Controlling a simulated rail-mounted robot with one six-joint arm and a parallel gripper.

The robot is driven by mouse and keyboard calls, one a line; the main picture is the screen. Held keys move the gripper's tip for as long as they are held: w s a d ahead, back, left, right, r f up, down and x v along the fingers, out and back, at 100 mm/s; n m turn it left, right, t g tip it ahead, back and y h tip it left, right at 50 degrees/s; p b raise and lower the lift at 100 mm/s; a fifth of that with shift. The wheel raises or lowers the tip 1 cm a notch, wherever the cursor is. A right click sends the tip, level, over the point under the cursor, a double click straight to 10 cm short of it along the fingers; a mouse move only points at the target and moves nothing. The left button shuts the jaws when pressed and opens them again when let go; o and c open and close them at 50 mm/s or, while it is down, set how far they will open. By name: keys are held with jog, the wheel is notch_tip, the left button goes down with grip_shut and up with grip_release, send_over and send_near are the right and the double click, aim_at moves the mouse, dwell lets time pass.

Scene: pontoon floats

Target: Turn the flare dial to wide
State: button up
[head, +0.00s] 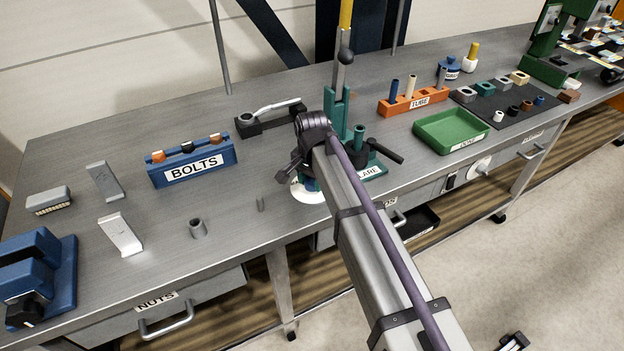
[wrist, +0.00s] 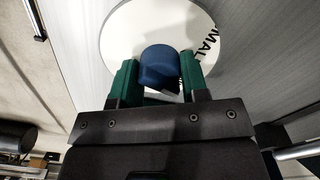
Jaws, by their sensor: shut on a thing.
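The flare dial shows in the wrist view as a white round plate (wrist: 120,40) with a blue knob (wrist: 158,66) at its middle. Dark letters reading "MAL" show at the plate's right edge; the rest of the word is hidden. My gripper (wrist: 159,72) has its green fingers on both sides of the knob, shut on it. In the head view the white plate (head: 308,196) is at the bench's front, beside the teal flare tool (head: 338,112) with its "FLARE" label. My arm hides much of the dial there, and no "wide" mark is visible.
A blue bolts rack (head: 192,168) and a small grey cylinder (head: 198,229) stand to the left. An orange tube rack (head: 413,103) and a green tray (head: 450,128) stand to the right. A black lever (head: 385,152) sticks out right of my arm.

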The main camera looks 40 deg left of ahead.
jog(key=m, duration=0.5)
jog(key=shift+m, duration=0.4)
dwell(0.3)
jog(key=o, duration=0.9)
jog(key=shift+r, duration=0.1)
notch_tip(320, 180, up, 11)
jog(key=p, duration=1.1)
jog(key=shift+f, duration=0.2)
